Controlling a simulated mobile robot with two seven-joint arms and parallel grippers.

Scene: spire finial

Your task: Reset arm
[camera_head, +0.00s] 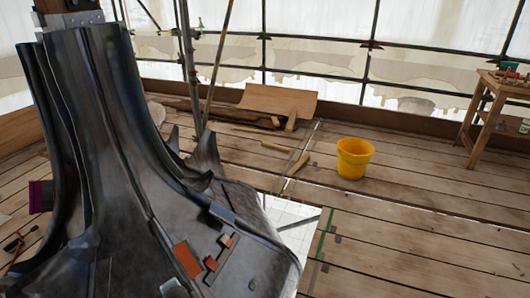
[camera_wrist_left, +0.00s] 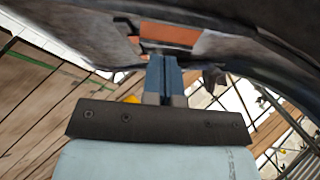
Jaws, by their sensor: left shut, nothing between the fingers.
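My left gripper (camera_wrist_left: 163,72) shows in the left wrist view, its blue fingers closed together with nothing between them. The fingertips point at the dark spire cladding (camera_wrist_left: 245,50), close to an orange patch (camera_wrist_left: 170,33); I cannot tell if they touch it. In the head view the dark spire (camera_head: 110,150) fills the left side, with the orange patch (camera_head: 187,260) and several small reddish blocks low on its flared skirt. Neither gripper shows in the head view, and my right gripper is in no view.
A yellow bucket (camera_head: 354,158) stands on the plank floor (camera_head: 420,225). A wooden table (camera_head: 500,90) with small items is at the far right. Scaffold poles (camera_head: 188,65) rise behind the spire.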

